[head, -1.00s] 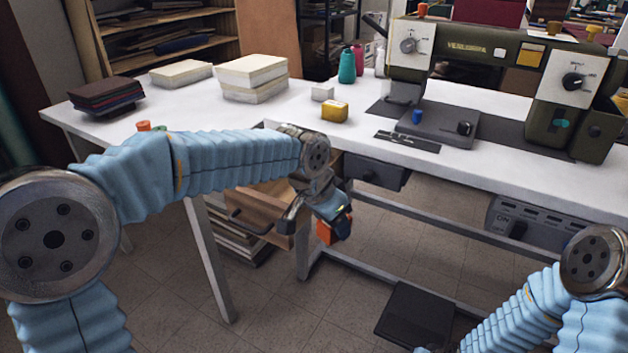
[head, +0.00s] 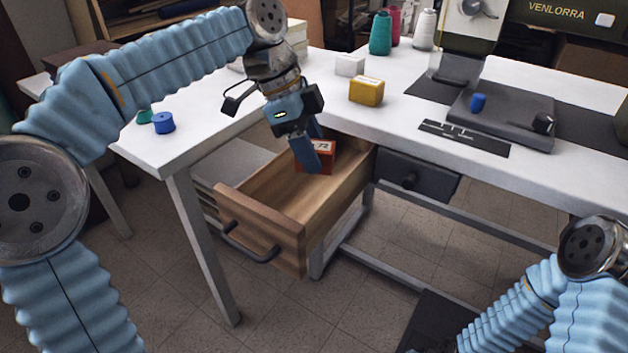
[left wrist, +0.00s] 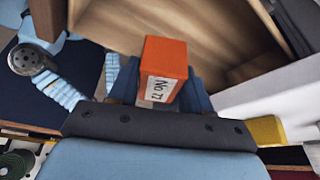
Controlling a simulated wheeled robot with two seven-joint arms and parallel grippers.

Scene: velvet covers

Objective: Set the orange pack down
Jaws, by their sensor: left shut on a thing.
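The orange pack (head: 326,160), with a white number label, is between the fingers of my left gripper (head: 312,158). The gripper is shut on it and points down into the open wooden drawer (head: 262,222), near the drawer's back right part. In the left wrist view the pack (left wrist: 167,58) sits between the blue fingers, with the drawer's wooden inside (left wrist: 215,30) beyond it. I cannot tell whether the pack touches the drawer floor. My right gripper is out of view; only part of that arm shows at lower right.
A yellow block (head: 366,90) and a white block (head: 350,65) stand on the white table (head: 400,118) behind the drawer. A blue spool (head: 163,123) is near the table's left corner. A closed dark drawer (head: 418,175) is at the right. The visible drawer floor looks bare.

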